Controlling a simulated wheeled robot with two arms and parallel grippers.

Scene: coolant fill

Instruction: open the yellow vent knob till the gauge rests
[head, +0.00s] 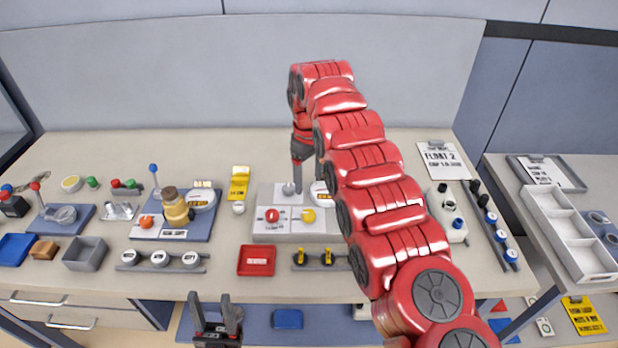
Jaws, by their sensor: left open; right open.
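The yellow vent knob (308,215) sits on a pale grey panel box (266,236) in the middle of the bench, to the right of a red knob (272,215). A white round dial, which looks like the gauge (319,192), is behind the knobs and partly hidden by my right arm; its needle cannot be read. My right gripper (298,182) points down above the back of the box, behind the yellow knob and apart from it. It is open, seen edge-on. My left gripper (216,304) is open and empty in front of the bench's front edge.
A blue-based unit (190,229) with a tan bottle (176,206) stands left of the box. A red tray (256,261) and two yellow-handled valves (327,257) are in front. My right arm covers the bench right of the box. Bare bench lies behind.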

